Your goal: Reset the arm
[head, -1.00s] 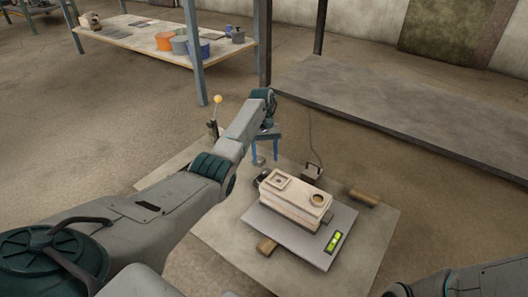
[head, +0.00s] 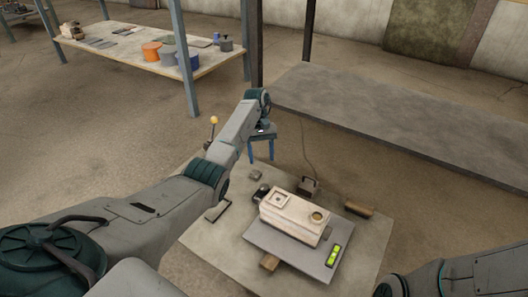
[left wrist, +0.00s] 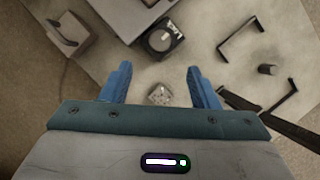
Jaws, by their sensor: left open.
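My left gripper (head: 261,148) is open, its two blue fingers pointing down over the far part of the work board (head: 345,262). In the left wrist view the open fingers (left wrist: 160,84) have nothing between their tips; a small grey block (left wrist: 160,94) lies below, partly hidden by the gripper body. It also shows on the board in the head view (head: 255,175). My right arm enters at the lower right; its gripper is out of view.
A pale two-part mould (head: 293,217) sits on a grey plate (head: 262,238) beside a green level (head: 333,256). A handled weight (head: 309,187), a dark round device (left wrist: 160,38) and a yellow-knobbed lever (head: 213,121) stand nearby. A shelf table (head: 120,50) is behind.

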